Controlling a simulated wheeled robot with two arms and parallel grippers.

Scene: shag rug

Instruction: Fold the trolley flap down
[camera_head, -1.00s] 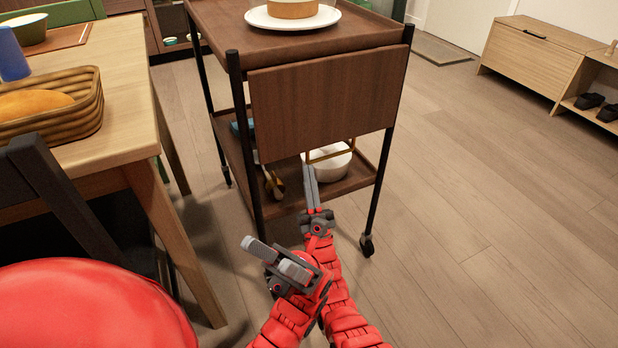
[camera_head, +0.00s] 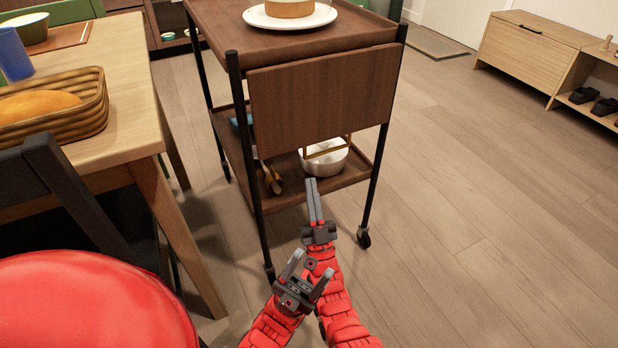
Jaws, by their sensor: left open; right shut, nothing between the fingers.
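The trolley (camera_head: 300,37) stands ahead of me, dark wood on a black frame with casters. Its flap (camera_head: 325,100) is a brown panel hanging down flat against the near end, below the top shelf. A thin brass-coloured bracket (camera_head: 328,150) shows under the flap's lower edge. My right gripper (camera_head: 313,184) is shut and empty, just below the bracket and in front of the lower shelf, apart from the flap. My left gripper (camera_head: 308,272) is open and empty, lower and nearer to me, with its fingers pointing up.
A white plate (camera_head: 262,18) with a cake-like item is on the trolley top. A white bowl (camera_head: 327,163) sits on the lower shelf. A wooden table (camera_head: 130,110) with a bread basket (camera_head: 95,113) is at left, beside a red seat (camera_head: 90,310). Floor at right is clear.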

